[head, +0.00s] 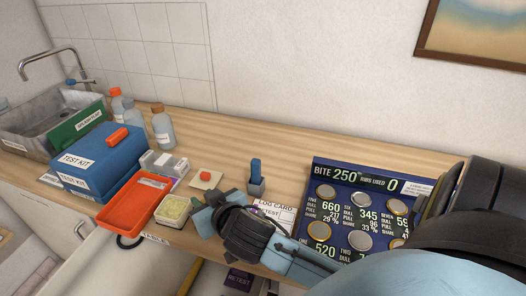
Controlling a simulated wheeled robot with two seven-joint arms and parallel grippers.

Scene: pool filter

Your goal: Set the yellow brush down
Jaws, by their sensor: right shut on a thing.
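The yellow brush (174,209) shows as a pale yellow block beside the orange tray, near the front edge of the wooden counter. My right gripper (207,207) reaches in from the right, with its light-blue fingers right beside the yellow block. It is shut on the brush, though the fingers and wrist hide the part that is gripped. I cannot tell whether the brush touches the counter. My left gripper is not in view.
An orange tray (134,206) and blue test kit box (103,155) stand left. Bottles (163,128) stand behind. A small upright blue item (256,178) and dark number board (350,215) lie right. A log card (272,212) is partly covered by my wrist. The back counter strip is clear.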

